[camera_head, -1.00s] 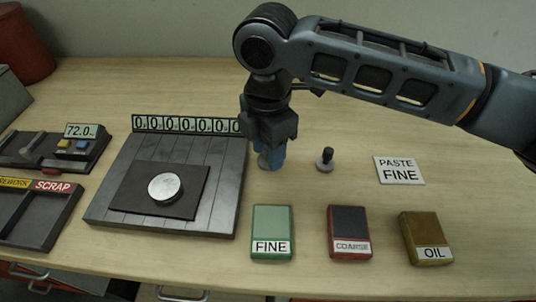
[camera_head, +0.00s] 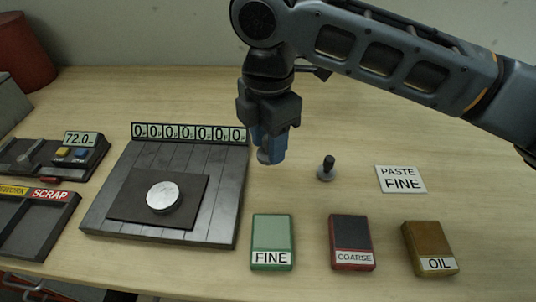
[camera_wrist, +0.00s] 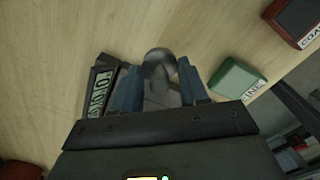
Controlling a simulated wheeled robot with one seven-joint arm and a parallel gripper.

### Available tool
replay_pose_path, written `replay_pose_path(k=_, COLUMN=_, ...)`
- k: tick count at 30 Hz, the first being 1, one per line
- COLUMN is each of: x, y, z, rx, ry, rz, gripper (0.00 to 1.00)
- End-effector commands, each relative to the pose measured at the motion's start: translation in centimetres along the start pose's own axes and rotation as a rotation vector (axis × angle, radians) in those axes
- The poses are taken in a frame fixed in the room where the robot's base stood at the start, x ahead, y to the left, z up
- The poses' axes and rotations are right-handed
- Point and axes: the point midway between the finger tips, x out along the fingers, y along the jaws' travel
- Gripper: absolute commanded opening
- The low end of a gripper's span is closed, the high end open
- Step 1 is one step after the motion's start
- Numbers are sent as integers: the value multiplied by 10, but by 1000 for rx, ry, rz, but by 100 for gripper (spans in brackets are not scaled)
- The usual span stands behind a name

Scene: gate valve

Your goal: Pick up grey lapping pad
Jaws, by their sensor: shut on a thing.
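My gripper (camera_head: 268,152) hangs over the table just right of the dark grooved plate, fingers pointing down. Its blue fingers are shut on the grey lapping pad (camera_head: 263,156), which shows only in part between the fingertips. In the wrist view, the pad is a round grey shape (camera_wrist: 158,66) between the two blue fingers (camera_wrist: 158,84). The pad appears to be off the table. A second small pad with a dark knob and grey base (camera_head: 326,169) stands on the table to the right.
The dark plate (camera_head: 100,213) carries a silver disc (camera_head: 163,196) and a counter display. Green FINE (camera_head: 272,235), red-edged COARSE (camera_head: 351,235) and brown OIL (camera_head: 428,240) boxes stand in front. A PASTE FINE card (camera_head: 401,179) lies right; a SCRAP tray (camera_head: 38,235) stands left.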

Motion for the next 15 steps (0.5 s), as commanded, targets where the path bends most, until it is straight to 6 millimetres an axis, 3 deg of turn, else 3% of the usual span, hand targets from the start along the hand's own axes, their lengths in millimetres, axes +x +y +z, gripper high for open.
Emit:
replay_pose_path(k=6, x=-28, y=-35, z=40, rx=4, ry=-1, rz=2, gripper=8)
replay_pose_path(k=15, x=-59, y=-68, z=77, rx=2, ry=0, rz=0, gripper=8)
